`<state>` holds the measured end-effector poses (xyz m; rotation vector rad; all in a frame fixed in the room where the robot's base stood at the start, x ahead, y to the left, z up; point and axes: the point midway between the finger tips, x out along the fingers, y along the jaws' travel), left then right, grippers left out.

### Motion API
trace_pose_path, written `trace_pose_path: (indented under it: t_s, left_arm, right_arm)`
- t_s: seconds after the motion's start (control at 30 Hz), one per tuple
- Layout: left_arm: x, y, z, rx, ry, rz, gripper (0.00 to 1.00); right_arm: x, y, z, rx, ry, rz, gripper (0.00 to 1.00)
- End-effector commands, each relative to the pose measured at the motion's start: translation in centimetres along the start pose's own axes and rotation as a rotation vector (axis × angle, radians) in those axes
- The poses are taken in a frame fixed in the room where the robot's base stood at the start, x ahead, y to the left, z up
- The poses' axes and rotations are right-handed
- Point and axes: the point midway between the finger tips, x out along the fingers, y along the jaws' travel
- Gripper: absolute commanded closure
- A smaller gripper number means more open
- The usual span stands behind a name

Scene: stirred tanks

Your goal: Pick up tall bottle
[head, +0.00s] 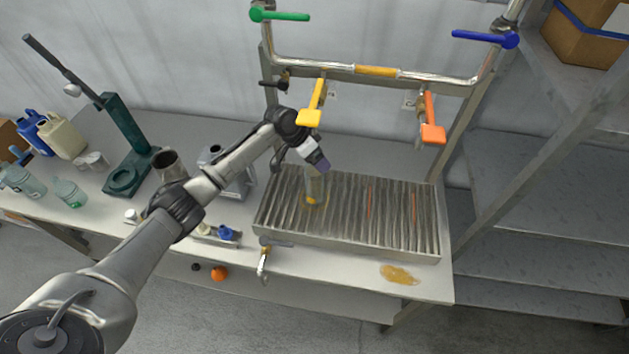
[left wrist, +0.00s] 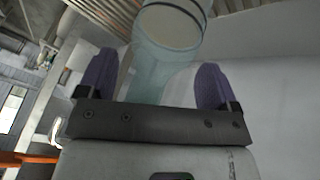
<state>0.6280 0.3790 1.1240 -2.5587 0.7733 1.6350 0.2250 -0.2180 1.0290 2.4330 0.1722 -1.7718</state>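My left gripper (head: 318,161) hangs over the slatted metal rack, fingers angled down. Just below it a slim pale bottle (head: 313,185), yellowish at its base, appears to stand on the rack; the gripper partly hides its top. In the left wrist view, the purple fingers of my left gripper (left wrist: 158,82) are spread apart. A translucent teal bottle (left wrist: 150,65) shows between and beyond them, with a wide round pale end at the top of the picture. It lies nearer the left finger; whether it touches is unclear. My right gripper is not in view.
The slatted rack (head: 390,215) sits on the bench below a pipe frame with coloured valve handles, including yellow (head: 312,105) and orange (head: 431,120). A green stand (head: 125,150), jugs (head: 63,138) and small bottles (head: 70,193) are left. An amber spill (head: 399,274) marks the bench front.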

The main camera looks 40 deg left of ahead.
Motion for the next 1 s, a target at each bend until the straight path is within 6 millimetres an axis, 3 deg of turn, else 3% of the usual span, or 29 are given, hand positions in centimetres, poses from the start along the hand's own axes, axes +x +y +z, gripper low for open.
trace_pose_path:
  t_s: [0.07,0.87,1.0]
  left_arm:
    - [-0.02,0.0,0.0,0.0,0.0,0.0,0.23]
    - [-0.03,0.06,-0.03,0.0,0.001,0.002,0.99]
    - [-0.01,0.06,-0.01,-0.001,0.0,0.002,1.0]
  right_arm:
    - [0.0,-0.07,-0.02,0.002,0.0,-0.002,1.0]
    - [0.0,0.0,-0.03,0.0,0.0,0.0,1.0]
    - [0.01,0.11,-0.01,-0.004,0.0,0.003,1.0]
